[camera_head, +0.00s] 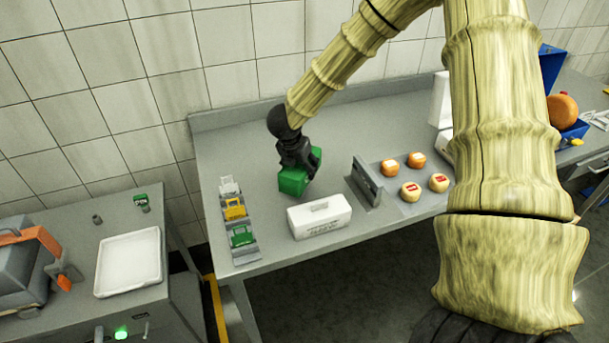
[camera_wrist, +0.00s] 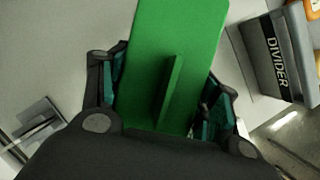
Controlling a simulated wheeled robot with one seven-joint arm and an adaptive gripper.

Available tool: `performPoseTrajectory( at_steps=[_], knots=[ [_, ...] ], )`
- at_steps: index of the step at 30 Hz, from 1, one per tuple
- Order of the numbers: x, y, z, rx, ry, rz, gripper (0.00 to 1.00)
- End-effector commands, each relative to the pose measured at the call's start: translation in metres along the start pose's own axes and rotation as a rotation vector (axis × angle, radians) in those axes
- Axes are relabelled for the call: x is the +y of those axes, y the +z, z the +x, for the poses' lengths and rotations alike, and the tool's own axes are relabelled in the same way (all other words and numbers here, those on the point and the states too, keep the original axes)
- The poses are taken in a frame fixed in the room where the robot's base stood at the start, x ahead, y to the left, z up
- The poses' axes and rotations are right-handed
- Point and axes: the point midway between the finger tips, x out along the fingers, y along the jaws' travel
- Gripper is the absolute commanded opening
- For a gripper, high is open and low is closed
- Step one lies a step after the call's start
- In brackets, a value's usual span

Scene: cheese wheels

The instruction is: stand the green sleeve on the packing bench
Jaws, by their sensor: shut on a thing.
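The green sleeve (camera_head: 293,180) is a green box-like piece held in my gripper (camera_head: 299,166) over the left part of the grey packing bench (camera_head: 232,140). In the wrist view the sleeve (camera_wrist: 173,55) fills the middle, with a raised rib on its face. The fingers of my gripper (camera_wrist: 160,95) are shut on it from both sides. The sleeve looks tilted in the head view. Whether its lower edge touches the bench top cannot be told.
A rack with white, yellow and green pieces (camera_head: 237,208) stands at the bench's left edge. A white box (camera_head: 319,216) lies near the front. A grey divider (camera_head: 366,181) stands right of the sleeve, beside several small cheeses (camera_head: 410,191). A side table holds a white tray (camera_head: 128,263).

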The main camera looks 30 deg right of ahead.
Motion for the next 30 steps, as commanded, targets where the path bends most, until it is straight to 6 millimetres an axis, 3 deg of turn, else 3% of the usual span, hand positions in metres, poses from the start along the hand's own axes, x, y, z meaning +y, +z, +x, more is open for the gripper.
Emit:
performPoseTrajectory(
  at_steps=[18, 30],
  knots=[
    [0.001, -0.019, 0.045, 0.000, 0.000, -0.002, 0.38],
    [0.002, -0.022, 0.052, 0.000, 0.002, -0.002, 0.38]
  ],
)
